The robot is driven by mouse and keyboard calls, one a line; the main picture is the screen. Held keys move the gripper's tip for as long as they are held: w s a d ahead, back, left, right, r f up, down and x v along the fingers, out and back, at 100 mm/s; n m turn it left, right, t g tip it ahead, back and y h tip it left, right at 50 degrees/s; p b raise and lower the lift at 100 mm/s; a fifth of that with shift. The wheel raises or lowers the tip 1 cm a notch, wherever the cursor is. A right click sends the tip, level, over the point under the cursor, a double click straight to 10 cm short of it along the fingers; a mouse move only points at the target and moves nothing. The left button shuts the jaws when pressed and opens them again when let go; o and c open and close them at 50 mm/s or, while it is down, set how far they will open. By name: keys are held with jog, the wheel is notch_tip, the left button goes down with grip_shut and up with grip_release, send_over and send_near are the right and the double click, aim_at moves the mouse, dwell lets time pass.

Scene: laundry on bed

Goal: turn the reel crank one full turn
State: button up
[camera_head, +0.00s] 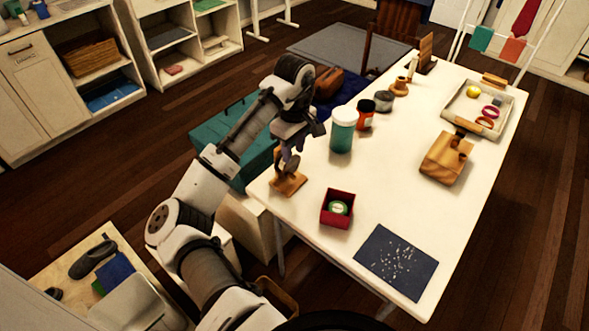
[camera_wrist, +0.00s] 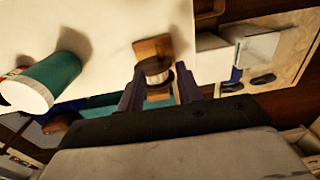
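The reel (camera_head: 289,167) stands on a square wooden base (camera_head: 288,186) at the near left edge of the white table. In the wrist view the reel (camera_wrist: 154,68) shows as a pale spool with dark rims on its wooden base (camera_wrist: 150,46). My gripper (camera_head: 290,150) is over the reel, pointing down. In the wrist view its two dark fingers (camera_wrist: 160,68) are spread, one on each side of the reel in the picture. I cannot tell whether they touch it. The crank is not clearly distinguishable from the spool and fingers.
A teal jar with a white lid (camera_head: 342,131) stands right of my gripper. A dark speckled mat (camera_head: 397,262), a wooden block (camera_head: 446,158) and a tray (camera_head: 506,118) lie further right. The table's middle is clear.

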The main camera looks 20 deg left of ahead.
aim_at(293, 175)
notch_tip(293, 175, down, 9)
jog(key=shift+r+p, duration=0.2)
jog(key=shift+p, duration=0.25)
grip_shut()
